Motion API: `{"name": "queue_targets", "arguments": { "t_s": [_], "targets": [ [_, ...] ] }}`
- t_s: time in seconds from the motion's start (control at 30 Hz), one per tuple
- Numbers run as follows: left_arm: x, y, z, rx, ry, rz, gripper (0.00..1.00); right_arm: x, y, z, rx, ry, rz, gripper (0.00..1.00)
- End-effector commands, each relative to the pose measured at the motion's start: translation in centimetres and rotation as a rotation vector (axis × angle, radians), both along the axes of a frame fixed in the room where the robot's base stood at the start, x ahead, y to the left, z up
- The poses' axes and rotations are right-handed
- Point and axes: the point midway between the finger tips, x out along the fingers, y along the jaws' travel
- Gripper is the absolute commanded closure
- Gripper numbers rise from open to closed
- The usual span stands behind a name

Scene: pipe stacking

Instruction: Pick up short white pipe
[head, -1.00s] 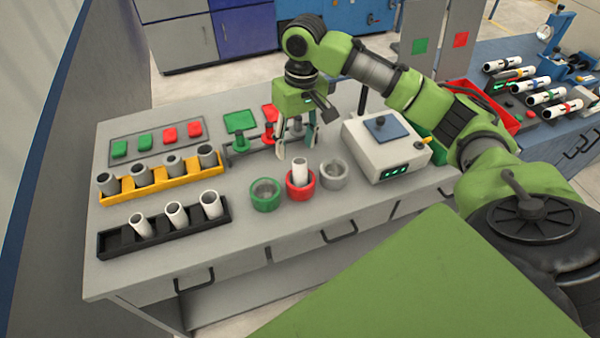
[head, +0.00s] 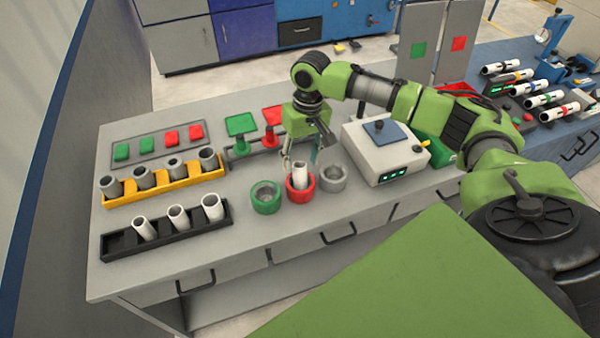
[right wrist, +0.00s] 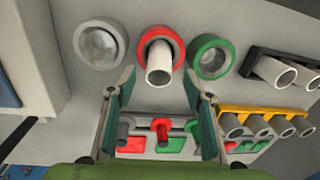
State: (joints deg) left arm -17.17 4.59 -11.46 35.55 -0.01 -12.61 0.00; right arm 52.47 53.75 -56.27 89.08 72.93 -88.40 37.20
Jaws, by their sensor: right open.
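A white pipe (head: 300,172) stands in a red ring holder (head: 301,190) on the grey bench; it also shows in the right wrist view (right wrist: 160,66). My right gripper (head: 302,158) is open, pointing down, just behind and above this pipe. In the right wrist view its two fingers are apart, with the pipe's end beyond and between their tips, not gripped. Three more white pipes stand in a black rack (head: 118,246) at the front left. I cannot tell which white pipe is the short one. My left gripper is not in view.
A green ring (head: 266,197) and a grey ring (head: 333,176) flank the red one. A white box with lit displays (head: 386,155) stands close to the right. Green and red posts stand behind. A yellow rack (head: 163,186) with grey pipes is at the left.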

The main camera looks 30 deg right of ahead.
Motion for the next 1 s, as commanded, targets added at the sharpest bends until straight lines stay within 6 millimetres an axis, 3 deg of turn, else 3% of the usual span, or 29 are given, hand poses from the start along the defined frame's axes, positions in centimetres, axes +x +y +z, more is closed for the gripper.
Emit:
{"name": "queue_targets", "arguments": {
  "t_s": [0.2, 0.47, 0.5, 0.63, 1.0],
  "targets": [
    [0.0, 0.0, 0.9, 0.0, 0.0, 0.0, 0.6, 0.1, 0.1, -2.8, -0.001, 0.001, 0.0, 0.53],
    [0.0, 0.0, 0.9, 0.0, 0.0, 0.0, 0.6, 0.1, 0.2, -3.3, -0.001, -0.001, 0.001, 0.53],
    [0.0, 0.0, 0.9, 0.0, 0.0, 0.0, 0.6, 0.1, 0.2, -3.3, -0.001, -0.001, 0.001, 0.56],
    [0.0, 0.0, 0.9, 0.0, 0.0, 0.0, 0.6, 0.1, 0.2, -3.3, -0.001, -0.001, 0.001, 0.9],
    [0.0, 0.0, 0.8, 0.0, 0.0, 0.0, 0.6, 0.1, 0.2, -3.2, -0.001, -0.001, 0.0, 0.94]
  ]
}}
